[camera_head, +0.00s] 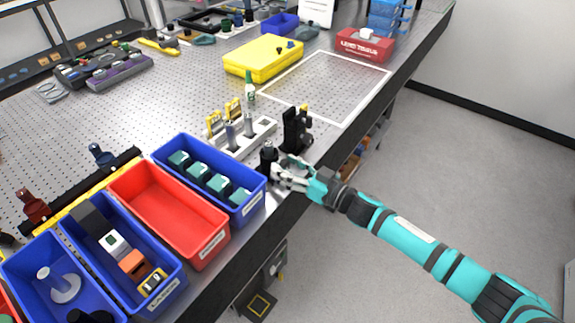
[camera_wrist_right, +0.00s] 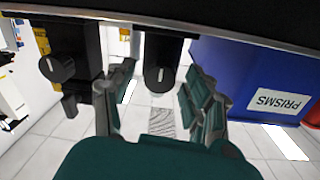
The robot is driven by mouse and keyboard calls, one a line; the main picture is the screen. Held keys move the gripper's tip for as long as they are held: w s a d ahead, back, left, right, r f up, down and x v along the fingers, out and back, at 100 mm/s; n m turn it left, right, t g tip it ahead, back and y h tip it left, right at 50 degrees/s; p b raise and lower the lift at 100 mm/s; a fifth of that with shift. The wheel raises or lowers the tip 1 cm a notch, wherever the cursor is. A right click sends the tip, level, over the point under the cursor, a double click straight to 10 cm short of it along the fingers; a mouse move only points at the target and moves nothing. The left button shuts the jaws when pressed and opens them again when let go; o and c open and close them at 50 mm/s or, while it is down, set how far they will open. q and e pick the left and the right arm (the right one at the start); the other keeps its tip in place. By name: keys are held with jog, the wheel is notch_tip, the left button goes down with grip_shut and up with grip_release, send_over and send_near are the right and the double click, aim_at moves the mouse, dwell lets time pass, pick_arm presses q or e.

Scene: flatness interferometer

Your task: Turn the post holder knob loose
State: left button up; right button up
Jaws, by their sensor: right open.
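A black post holder (camera_head: 268,157) stands near the table's front edge, beside the blue bin. In the right wrist view this post holder (camera_wrist_right: 166,45) carries a round black knob (camera_wrist_right: 160,77) with a light mark across its face. My right gripper (camera_head: 280,175) reaches in from the right, just in front of that holder. In the wrist view my right gripper (camera_wrist_right: 160,85) is open, its fingers on either side of the knob; I cannot tell whether they touch it. My left gripper is not in view.
A second, larger black mount (camera_head: 295,130) stands close behind, with its own knob (camera_wrist_right: 57,68). The blue prism bin (camera_head: 240,219) is close on the left, then a red bin (camera_head: 205,245). The perforated table (camera_head: 180,95) is clearer farther back.

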jog(key=shift+w, duration=0.1)
grip_shut()
dwell(0.3)
jog(key=shift+n, duration=0.4)
jog(key=n+b, duration=0.1)
jog(key=n, duration=0.2)
jog(key=shift+f+n, duration=0.1)
jog(key=shift+n, duration=0.3)
jog(key=n+b, duration=0.1)
jog(key=n, duration=0.3)
jog(key=shift+n, duration=0.3)
jog(key=n+b, duration=0.1)
jog(key=n, duration=0.3)
jog(key=shift+n+b, duration=0.3)
jog(key=shift+n+y+b, duration=0.3)
jog(key=shift+n+b, duration=0.3)
jog(key=shift+n, duration=1.4)
